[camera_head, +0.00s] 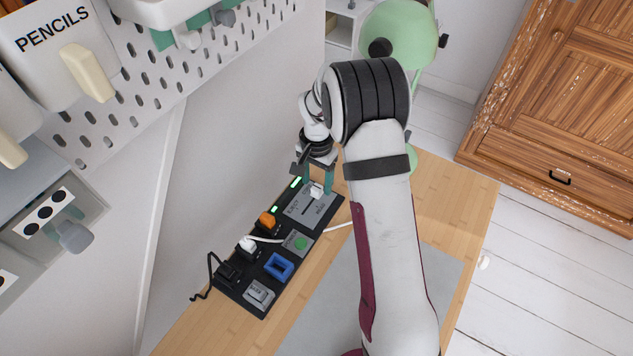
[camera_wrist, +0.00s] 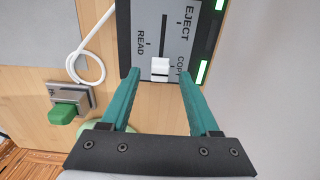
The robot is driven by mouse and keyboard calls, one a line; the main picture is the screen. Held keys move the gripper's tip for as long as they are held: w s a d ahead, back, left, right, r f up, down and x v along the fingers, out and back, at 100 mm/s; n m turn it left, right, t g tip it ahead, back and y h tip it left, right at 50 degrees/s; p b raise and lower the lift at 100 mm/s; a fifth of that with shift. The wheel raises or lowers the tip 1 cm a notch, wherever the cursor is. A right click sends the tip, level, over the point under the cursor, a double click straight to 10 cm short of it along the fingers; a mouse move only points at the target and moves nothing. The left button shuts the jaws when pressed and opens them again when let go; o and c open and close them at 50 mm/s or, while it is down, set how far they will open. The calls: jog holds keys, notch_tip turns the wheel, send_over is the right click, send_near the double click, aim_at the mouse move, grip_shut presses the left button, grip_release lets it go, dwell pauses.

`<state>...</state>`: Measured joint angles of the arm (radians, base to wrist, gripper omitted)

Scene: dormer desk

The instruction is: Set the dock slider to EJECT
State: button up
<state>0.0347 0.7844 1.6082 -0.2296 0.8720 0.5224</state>
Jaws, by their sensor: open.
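The dock slider is a white knob (camera_wrist: 160,67) on a grey plate (camera_wrist: 147,22) with a straight dark slot. The plate reads EJECT, READ and COPY. In the wrist view the knob sits at the near end of the slot, beside the COPY label, with EJECT toward the far end. In the head view the knob (camera_head: 317,190) is at the upper end of the plate (camera_head: 300,209). My gripper (camera_wrist: 160,75) is open, its two teal fingers on either side of the knob with visible gaps. It also shows over the dock in the head view (camera_head: 317,187).
The black dock (camera_head: 247,303) also carries an orange plug (camera_head: 267,221), a green button (camera_head: 301,243), a blue-framed part (camera_head: 279,267) and a grey switch (camera_head: 259,293). A white cable (camera_wrist: 92,58) loops beside it. A wall and pegboard (camera_head: 150,60) stand at left.

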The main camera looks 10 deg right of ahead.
jog(key=shift+f, duration=0.85)
grip_shut()
dwell(0.8)
